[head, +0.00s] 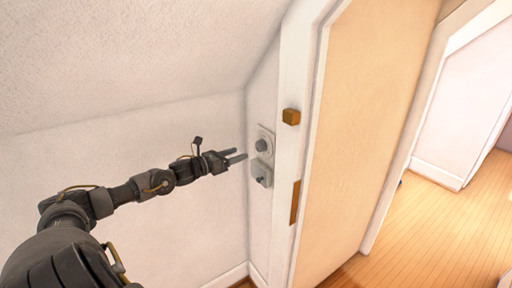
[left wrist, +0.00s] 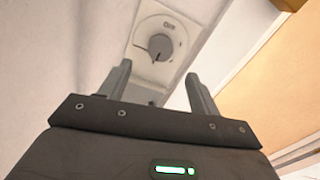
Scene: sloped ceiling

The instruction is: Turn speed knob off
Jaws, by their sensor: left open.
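A grey round speed knob (head: 261,145) sits on a pale plate on the narrow wall beside the door frame. In the left wrist view a dark grey knob (left wrist: 160,46) shows on a round white dial with small lettering too blurred to read surely. A second grey control (head: 262,180) is just below on the wall. My left gripper (head: 237,156) is open and empty, its fingers pointing at the wall controls, a short gap away. In the left wrist view the knob appears beyond the fingertips, between them. My right gripper is not in view.
A tan door (head: 370,120) in a white frame (head: 298,65) stands right of the controls, with brass-coloured hardware (head: 291,117) on the frame. The sloped ceiling (head: 120,50) comes down low above my left arm. Open wooden floor (head: 430,235) lies to the right.

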